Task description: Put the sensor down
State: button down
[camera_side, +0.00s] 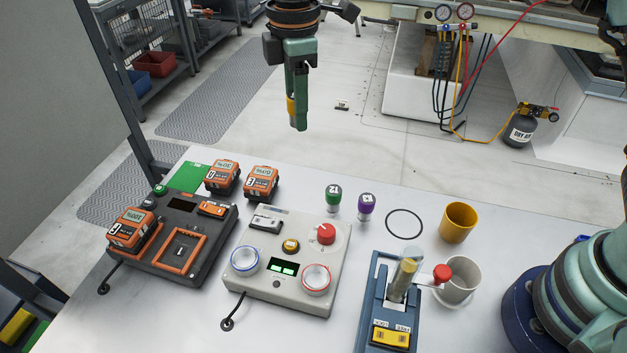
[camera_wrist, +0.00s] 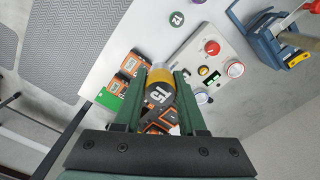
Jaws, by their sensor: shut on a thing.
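The sensor held in my gripper is a small yellow cylinder with a dark, white-marked end (camera_wrist: 159,92), seen between the two green fingers in the wrist view. In the side view only a yellow strip of it (camera_side: 290,105) shows beside the fingers. My gripper (camera_side: 298,118) is shut on it and hangs high, beyond the table's far edge in the picture. A green-topped piece (camera_side: 333,195) and a purple-topped piece (camera_side: 366,204) stand upright on the white table. A thin black ring mark (camera_side: 387,223) on the table to their right is empty.
A grey panel (camera_side: 246,306) with knobs and dials, a dark charger (camera_side: 187,271) and several orange packs (camera_side: 261,182) occupy the table's left. A blue fixture (camera_side: 368,300), a yellow cup (camera_side: 458,222) and a white cup (camera_side: 463,275) stand right. Table around the ring is clear.

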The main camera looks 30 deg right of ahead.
aim_at(301, 204)
notch_tip(301, 204, down, 20)
jog(key=shift+r, duration=0.25)
dwell(0.3)
jog(key=shift+f, duration=0.15)
jog(key=shift+c, duration=2.4)
grip_release()
